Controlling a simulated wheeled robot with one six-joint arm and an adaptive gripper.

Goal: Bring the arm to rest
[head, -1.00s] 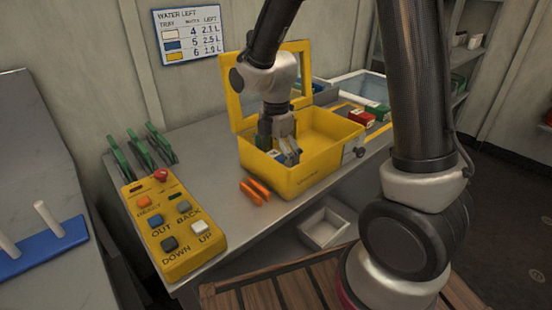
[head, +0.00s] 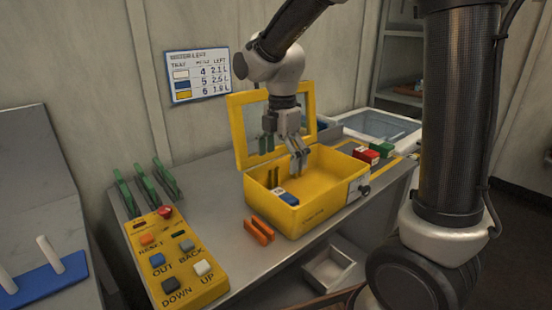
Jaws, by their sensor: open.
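My arm comes down from the top of the head view, and my gripper (head: 298,168) hangs over the open yellow box (head: 318,217), fingers pointing down. Its fingers are apart, with nothing seen between them. The box's framed lid (head: 237,130) stands raised behind the gripper. A blue block (head: 289,199) and a white one (head: 278,191) are in the box's near left corner, below and apart from the fingers. Dark upright pieces (head: 272,178) stand beside them.
The yellow button panel (head: 180,290) is at the bench's left, with green clips (head: 165,180) behind. Orange clips (head: 262,229) lie before the box.

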